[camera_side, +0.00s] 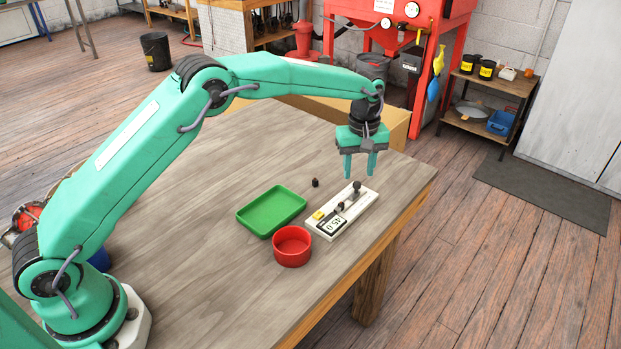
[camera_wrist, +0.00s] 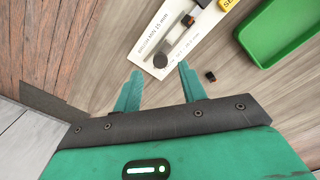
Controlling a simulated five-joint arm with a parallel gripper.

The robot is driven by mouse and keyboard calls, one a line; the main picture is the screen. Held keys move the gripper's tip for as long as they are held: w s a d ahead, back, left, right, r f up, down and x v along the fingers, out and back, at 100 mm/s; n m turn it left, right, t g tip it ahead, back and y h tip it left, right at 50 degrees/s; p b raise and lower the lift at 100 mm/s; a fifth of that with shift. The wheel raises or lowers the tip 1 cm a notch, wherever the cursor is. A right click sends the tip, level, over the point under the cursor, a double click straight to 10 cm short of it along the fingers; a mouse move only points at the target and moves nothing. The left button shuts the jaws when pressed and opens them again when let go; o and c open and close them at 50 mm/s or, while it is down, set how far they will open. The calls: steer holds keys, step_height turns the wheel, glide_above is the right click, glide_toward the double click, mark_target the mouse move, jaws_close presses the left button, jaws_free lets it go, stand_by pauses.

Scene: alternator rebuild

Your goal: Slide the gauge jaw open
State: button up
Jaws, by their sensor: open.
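The gauge is a white board (camera_side: 322,226) on the table, with a digital readout and a yellow block at its near end. A slim dark bar runs along it, with a small dark block (camera_side: 340,207) partway and a round dark knob (camera_side: 356,187) at the far end. The wrist view also shows the knob (camera_wrist: 160,60) and the block (camera_wrist: 188,20); which one is the jaw is not clear. My gripper (camera_side: 360,173) is open and empty, pointing down above the knob end. In the wrist view its fingers (camera_wrist: 158,85) stand either side of the knob's line, apart from it.
A small dark brush-like block (camera_side: 315,182) lies loose left of the gauge. A green tray (camera_side: 245,223) and a red round dish (camera_side: 292,262) stand close by on the left. The table's right edge runs near the gauge. The table behind is clear.

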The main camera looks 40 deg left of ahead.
mark_target(357, 183)
steer(key=shift+r, duration=2.4)
